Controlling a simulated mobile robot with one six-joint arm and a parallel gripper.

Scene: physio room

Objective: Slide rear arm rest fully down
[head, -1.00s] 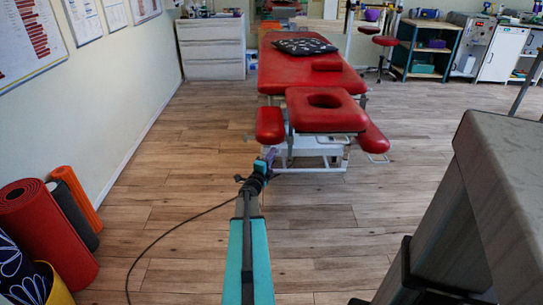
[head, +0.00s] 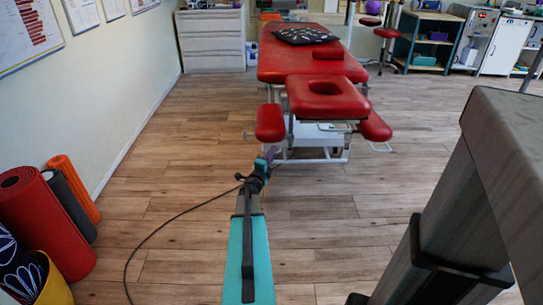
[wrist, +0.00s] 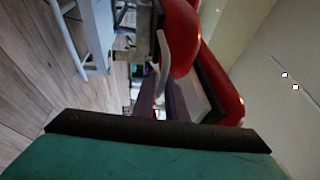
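The treatment table (head: 290,62) is red-topped, with a head section (head: 327,97) that has a face hole. A red arm rest (head: 270,122) hangs low at its near left, and another red arm rest (head: 375,127) is at its right. My gripper (head: 268,154) reaches in just below the left arm rest. The wrist view is turned sideways and shows a red rounded pad (wrist: 181,38), with a pale metal bracket (wrist: 163,52) beside it near the purple fingers. The finger gap and any contact are not clear.
Rolled mats (head: 45,215) stand by the left wall. A white drawer cabinet (head: 211,42) is behind the table's left side. A dark cable crosses the floor left of my arm. Floor left of the table is open.

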